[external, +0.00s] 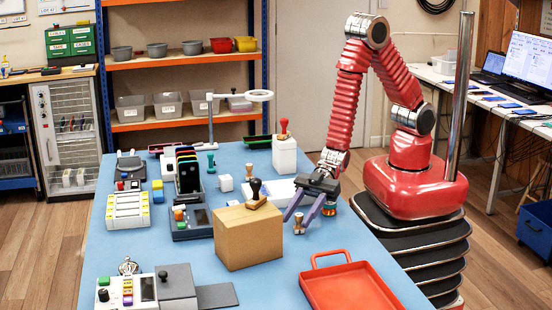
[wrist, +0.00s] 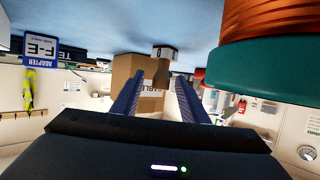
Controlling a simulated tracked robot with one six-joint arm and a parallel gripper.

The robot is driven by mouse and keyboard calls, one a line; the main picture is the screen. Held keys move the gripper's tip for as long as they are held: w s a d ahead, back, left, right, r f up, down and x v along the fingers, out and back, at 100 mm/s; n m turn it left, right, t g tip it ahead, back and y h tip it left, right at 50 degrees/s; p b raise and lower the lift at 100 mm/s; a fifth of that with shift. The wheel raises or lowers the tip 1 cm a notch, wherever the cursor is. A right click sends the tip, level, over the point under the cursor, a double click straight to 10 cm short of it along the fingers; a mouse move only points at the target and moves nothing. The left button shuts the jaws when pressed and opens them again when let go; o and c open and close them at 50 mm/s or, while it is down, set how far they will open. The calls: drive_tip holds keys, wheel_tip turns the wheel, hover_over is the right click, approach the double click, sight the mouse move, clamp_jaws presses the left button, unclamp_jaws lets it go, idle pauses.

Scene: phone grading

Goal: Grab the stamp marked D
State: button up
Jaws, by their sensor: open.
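A small wooden-handled stamp (external: 299,222) stands upright on the blue table, right of the cardboard box, with a dark mark on its pale base. In the wrist view, which is upside down, a stamp (wrist: 163,52) shows before the box with a pale label; its letter is too small to read surely. My gripper (external: 303,212) is open and empty, its two fingers pointing toward the table close to this stamp. In the wrist view the stamp lies beyond the gap between my fingertips (wrist: 160,78). Other stamps are a black one (external: 255,190), a red one (external: 283,128) and a green one (external: 211,160).
The cardboard box (external: 248,240) stands just left of my gripper. A striped round stack (external: 330,206) is close on its right and looms large in the wrist view (wrist: 265,60). A red tray (external: 350,288) lies at the front. Devices crowd the table's left side.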

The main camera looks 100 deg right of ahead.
sight(297, 218)
drive_tip(key=shift+x, duration=2)
drive_tip(key=shift+c, duration=0.4)
clamp_jaws()
drive_tip(key=shift+r, duration=0.15)
wheel_tip(297, 218, up, 10)
